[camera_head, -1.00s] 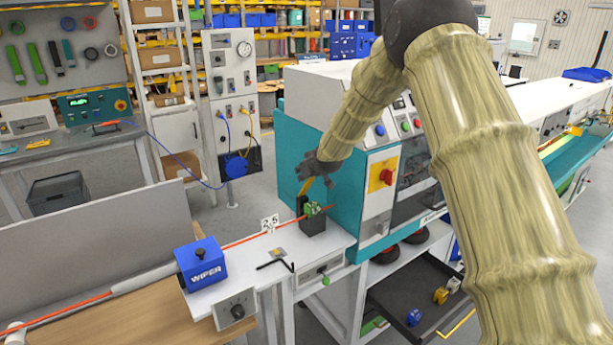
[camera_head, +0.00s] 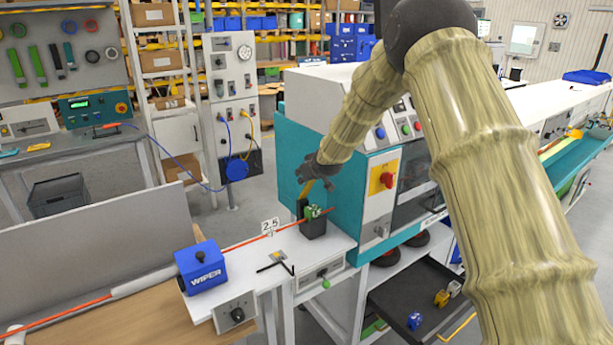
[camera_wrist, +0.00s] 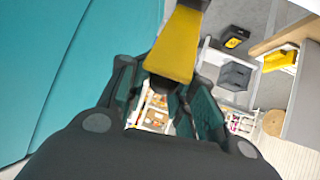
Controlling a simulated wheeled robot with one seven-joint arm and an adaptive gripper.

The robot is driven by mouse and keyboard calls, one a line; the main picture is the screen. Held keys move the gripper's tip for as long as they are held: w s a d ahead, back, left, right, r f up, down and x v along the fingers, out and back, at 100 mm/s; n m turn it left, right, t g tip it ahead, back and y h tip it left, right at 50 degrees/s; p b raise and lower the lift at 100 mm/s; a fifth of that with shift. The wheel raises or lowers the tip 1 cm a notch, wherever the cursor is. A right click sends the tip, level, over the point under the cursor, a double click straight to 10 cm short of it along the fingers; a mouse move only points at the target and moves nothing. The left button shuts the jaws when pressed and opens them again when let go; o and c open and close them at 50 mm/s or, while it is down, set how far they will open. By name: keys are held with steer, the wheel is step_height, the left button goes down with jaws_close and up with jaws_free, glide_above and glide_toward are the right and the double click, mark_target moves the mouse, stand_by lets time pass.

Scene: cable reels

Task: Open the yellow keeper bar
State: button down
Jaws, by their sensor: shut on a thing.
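The yellow keeper bar (camera_head: 306,189) stands raised at a tilt above a small dark block (camera_head: 314,226) with green parts (camera_head: 314,212). My gripper (camera_head: 318,189) is at the upper end of the bar, beside the teal machine wall. In the wrist view the yellow bar (camera_wrist: 174,45) runs between the fingers of my gripper (camera_wrist: 163,85), which are shut on it. The bar's lower end and its hinge are not clear in either view.
The teal and white machine (camera_head: 300,140) stands close behind my gripper. An orange cable (camera_head: 250,240) runs across the white bench past the number tag (camera_head: 270,225) and the blue WIPER box (camera_head: 201,266). A black handle (camera_head: 277,263) lies on the bench.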

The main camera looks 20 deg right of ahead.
steer(key=shift+a+f, duration=0.25)
steer(key=c, duration=1.5)
jaws_free()
steer(key=o, duration=0.3)
steer(key=shift+w+a, duration=0.1)
steer(key=shift+a, duration=0.05)
steer(key=shift+s+d+r, duration=0.3)
steer(key=shift+d, duration=0.05)
steer(key=v, duration=1.1)
steer(key=shift+a, duration=0.2)
steer(key=shift+s, duration=0.1)
